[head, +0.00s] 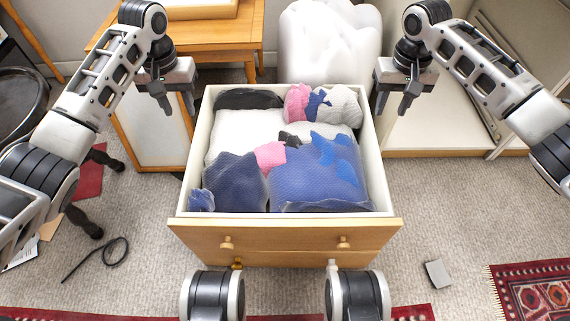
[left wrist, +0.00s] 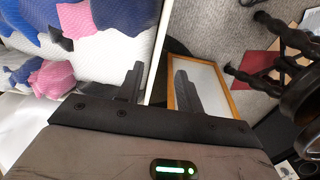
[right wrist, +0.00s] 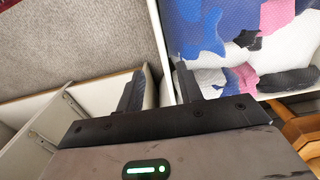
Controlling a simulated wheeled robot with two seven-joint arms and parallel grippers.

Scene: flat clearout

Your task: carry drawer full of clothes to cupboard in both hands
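The drawer (head: 285,233) has white walls, a wooden front and two knobs. It is full of blue, white, pink and dark clothes (head: 315,180). My left gripper (head: 177,104) is open near its left wall; in the left wrist view the white wall (left wrist: 160,50) shows between the spread fingers (left wrist: 158,88). My right gripper (head: 393,104) is open near the right wall; in the right wrist view that wall (right wrist: 162,50) shows between the fingers (right wrist: 162,90). Neither gripper grips anything. An open, pale unit, apparently the cupboard (head: 440,120), stands at the right.
A wooden table (head: 205,40) and a white lumpy bag (head: 330,45) stand behind the drawer. A dark chair (head: 25,100) is at the left. A cable (head: 98,258), a small grey object (head: 437,272) and a red rug (head: 535,292) lie on the carpet. Carpet right of the drawer is mostly clear.

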